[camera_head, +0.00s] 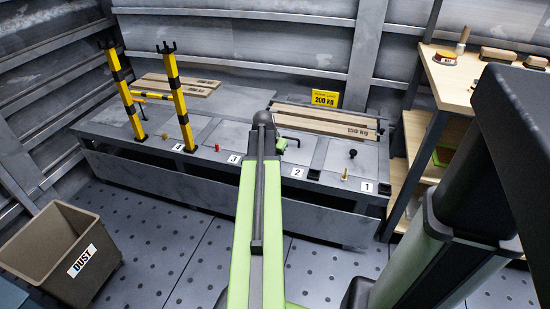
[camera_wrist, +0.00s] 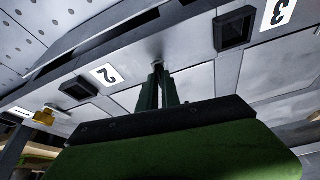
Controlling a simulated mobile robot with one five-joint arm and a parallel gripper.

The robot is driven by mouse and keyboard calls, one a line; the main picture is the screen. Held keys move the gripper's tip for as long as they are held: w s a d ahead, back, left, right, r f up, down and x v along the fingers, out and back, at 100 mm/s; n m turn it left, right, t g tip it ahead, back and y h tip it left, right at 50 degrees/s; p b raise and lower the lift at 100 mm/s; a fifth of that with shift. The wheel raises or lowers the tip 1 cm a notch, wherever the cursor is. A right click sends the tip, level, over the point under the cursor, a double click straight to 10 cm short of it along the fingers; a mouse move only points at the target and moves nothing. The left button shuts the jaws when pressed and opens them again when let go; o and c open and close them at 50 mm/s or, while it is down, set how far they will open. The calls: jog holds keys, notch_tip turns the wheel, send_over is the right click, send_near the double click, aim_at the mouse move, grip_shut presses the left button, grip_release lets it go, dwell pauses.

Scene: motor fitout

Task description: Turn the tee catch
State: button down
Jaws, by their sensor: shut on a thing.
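My gripper (camera_wrist: 158,72) points down at the grey bench top, between number plates 2 and 3 in the wrist view. Its two dark green fingers are close together, shut on a small grey fitting, the tee catch (camera_wrist: 156,60). The fingers hide most of the catch, so its angle cannot be told. In the head view my arm runs up the middle and covers part of this spot. A green piece of my gripper (camera_head: 281,146) shows there, with a thin dark bar beside it.
A brass knob (camera_head: 345,175) and a black knob (camera_head: 352,153) stand near plate 1. A red knob (camera_head: 217,148) is near plate 3. Yellow-black posts (camera_head: 179,100) rise at left. Planks (camera_head: 325,120) lie behind my gripper. A dust bin (camera_head: 60,250) and shelf (camera_head: 455,85) flank the bench.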

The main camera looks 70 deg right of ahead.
jog(key=shift+s+a+n+t, duration=0.1)
jog(key=shift+n+t, duration=0.2)
jog(key=shift+n, duration=0.5)
jog(key=c, duration=1.6)
grip_release()
jog(key=shift+o, duration=0.2)
jog(key=p+v, duration=1.6)
jog(key=v, duration=0.1)
jog(key=shift+r, duration=0.2)
